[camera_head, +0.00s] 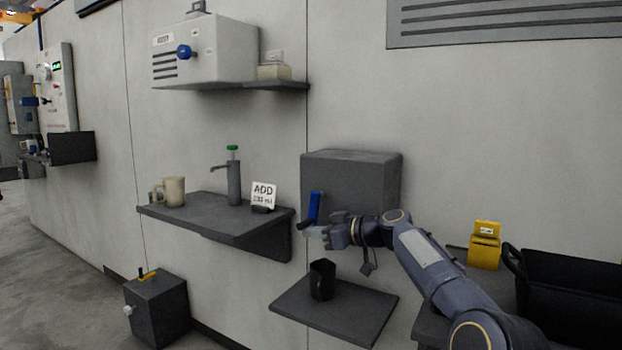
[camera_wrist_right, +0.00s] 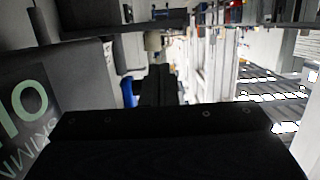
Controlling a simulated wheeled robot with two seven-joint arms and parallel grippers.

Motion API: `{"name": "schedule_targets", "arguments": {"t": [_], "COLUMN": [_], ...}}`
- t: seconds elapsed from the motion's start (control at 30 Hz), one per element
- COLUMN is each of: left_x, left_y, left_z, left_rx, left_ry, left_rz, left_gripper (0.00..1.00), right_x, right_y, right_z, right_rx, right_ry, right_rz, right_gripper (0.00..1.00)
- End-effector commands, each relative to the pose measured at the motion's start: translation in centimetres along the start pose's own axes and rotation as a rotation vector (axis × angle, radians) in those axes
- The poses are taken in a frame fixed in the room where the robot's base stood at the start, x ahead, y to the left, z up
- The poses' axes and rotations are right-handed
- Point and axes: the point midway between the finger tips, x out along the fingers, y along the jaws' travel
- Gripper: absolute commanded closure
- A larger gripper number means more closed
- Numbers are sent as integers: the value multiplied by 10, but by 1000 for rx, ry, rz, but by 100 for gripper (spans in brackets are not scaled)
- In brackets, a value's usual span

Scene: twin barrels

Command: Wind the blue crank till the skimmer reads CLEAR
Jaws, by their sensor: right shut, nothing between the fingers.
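A blue crank handle (camera_head: 315,207) stands upright at the left side of a grey wall box (camera_head: 360,180). It also shows as a blue piece in the right wrist view (camera_wrist_right: 128,92). My right gripper (camera_head: 306,231) is at the box's left side, just below the blue handle. Its fingers are shut and empty; whether they touch the handle I cannot tell. In the right wrist view a dark display (camera_wrist_right: 28,110) at the left edge carries partly cut-off, turned green characters; I cannot read CLEAR there. My left gripper is out of view.
A black mug (camera_head: 322,280) stands on a low shelf (camera_head: 345,318) below my gripper. To the left, a shelf (camera_head: 215,212) holds a beige mug (camera_head: 174,191), a pump tap (camera_head: 234,180) and an ADD card (camera_head: 264,194). A yellow object (camera_head: 485,250) and a black bin (camera_head: 565,290) are right.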

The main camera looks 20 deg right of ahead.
Motion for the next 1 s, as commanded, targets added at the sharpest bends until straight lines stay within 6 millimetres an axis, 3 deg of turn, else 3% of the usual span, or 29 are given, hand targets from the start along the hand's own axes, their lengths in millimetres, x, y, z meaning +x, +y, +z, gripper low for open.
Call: {"name": "schedule_targets", "arguments": {"t": [0.77, 1.0], "left_x": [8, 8], "left_y": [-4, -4], "left_z": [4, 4], "left_rx": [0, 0], "left_ry": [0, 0], "left_rz": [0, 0], "left_gripper": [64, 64], "right_x": [7, -18], "right_y": [2, 3], "right_z": [-2, -1], "right_rx": [-1, -2], "right_ry": [81, 81], "right_rz": [1, 5], "right_gripper": [100, 100]}}
